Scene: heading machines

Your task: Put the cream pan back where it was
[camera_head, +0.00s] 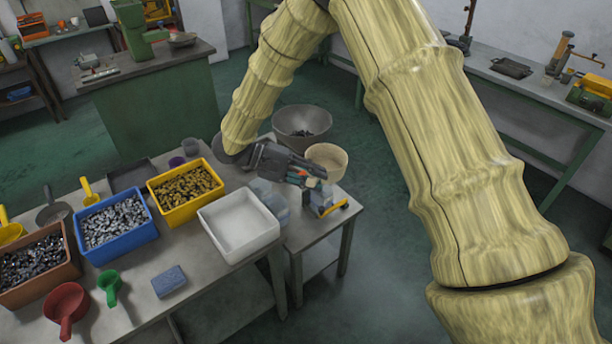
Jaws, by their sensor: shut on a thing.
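The cream pan (328,157) is a round, shallow, pale beige dish near the middle of the camera view. My gripper (314,175) is shut at the near-left side of the pan and holds it. The fingertips partly cover the pan's near side. The pan appears to be over the small side table (311,233), close to a small blue-grey device (321,199) with a yellow part. I cannot tell whether the pan touches anything beneath it.
A wide grey bowl (302,116) with dark pieces stands just behind. On the left bench are a white bin (238,224), a yellow bin (186,215) and a blue bin (121,247), with several scoops. Open floor (400,290) lies to the right.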

